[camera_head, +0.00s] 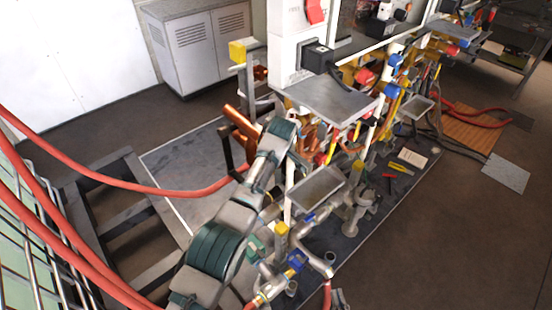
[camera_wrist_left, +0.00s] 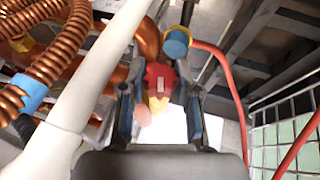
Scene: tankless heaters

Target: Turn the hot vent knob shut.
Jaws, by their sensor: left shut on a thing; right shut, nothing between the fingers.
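A red knob (camera_wrist_left: 160,82) with a pale mark on its face sits between the two fingers of my left gripper (camera_wrist_left: 158,92) in the left wrist view. The fingers are shut on its sides. A yellow part shows just below the knob. I cannot tell from a label whether this is the hot vent knob. In the head view my left arm reaches up into the pipework, and its fingers and the knob are hidden there.
A blue and yellow cap (camera_wrist_left: 177,42) stands just beyond the red knob. A white pipe (camera_wrist_left: 85,90) and copper coils (camera_wrist_left: 60,50) crowd the left side. Red hoses (camera_head: 110,180) cross the head view's left. A metal tray (camera_head: 318,187) stands right of my arm.

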